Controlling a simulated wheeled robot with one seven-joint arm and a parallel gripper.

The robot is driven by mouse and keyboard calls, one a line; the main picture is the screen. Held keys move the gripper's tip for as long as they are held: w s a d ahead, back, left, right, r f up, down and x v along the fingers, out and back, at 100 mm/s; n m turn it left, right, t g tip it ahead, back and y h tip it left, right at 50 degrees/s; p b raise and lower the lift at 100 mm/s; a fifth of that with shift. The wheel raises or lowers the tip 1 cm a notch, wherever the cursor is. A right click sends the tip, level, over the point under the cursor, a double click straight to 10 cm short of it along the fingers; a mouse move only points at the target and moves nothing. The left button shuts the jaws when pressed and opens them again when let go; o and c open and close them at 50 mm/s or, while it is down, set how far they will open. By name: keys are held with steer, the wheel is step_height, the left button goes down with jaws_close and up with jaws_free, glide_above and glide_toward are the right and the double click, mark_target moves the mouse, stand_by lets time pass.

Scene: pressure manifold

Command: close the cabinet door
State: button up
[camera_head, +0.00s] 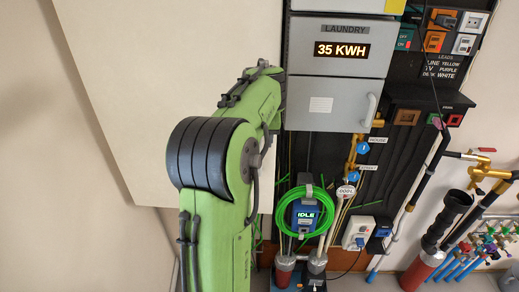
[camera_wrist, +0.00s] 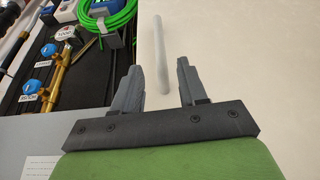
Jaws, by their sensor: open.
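A large cream panel (camera_head: 130,80), which looks like the cabinet door, stands at the left in the head view, partly behind my green arm. In the wrist view it fills the right side (camera_wrist: 240,60) and carries a pale bar handle (camera_wrist: 160,55). My gripper (camera_wrist: 157,75) is open, with its two grey fingers on either side of the handle's near end in the picture. I cannot tell whether they touch it. The head view hides my gripper behind the arm.
A grey laundry box (camera_head: 331,90) with its own handle (camera_head: 371,108) sits right of the panel, below a "35 KWH" display (camera_head: 341,50). A green hose coil (camera_head: 300,225), valves and pipes (camera_head: 435,165) crowd the right. Plain wall lies left.

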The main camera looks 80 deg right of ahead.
steer(key=p+v, duration=0.1)
steer(key=v, duration=0.6)
steer(key=shift+r+p, duration=0.3)
steer(key=shift+r, duration=0.05)
